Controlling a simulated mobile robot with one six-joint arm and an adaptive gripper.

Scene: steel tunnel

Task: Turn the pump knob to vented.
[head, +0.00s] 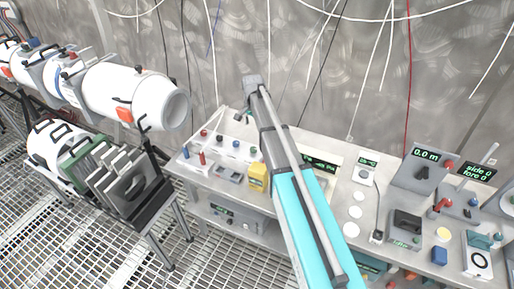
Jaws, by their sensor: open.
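Several controls stand on the bench, and no readable label tells which is the pump knob. One black knob (422,173) sits on a grey box under a green "0.0 m" display. Another dark control (405,226) is on a dark box near the front. A small white box (363,175) also carries a dark knob. A white panel with a round black dial (480,262) lies at the lower right. My gripper's fingers do not show.
The bench (330,208) runs along a grey wall with hanging cables. Red, blue and green pieces and a yellow box (257,177) are left of my arm. A white tube (128,95) and a slatted rack (120,180) stand at left. The grated floor is clear between them.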

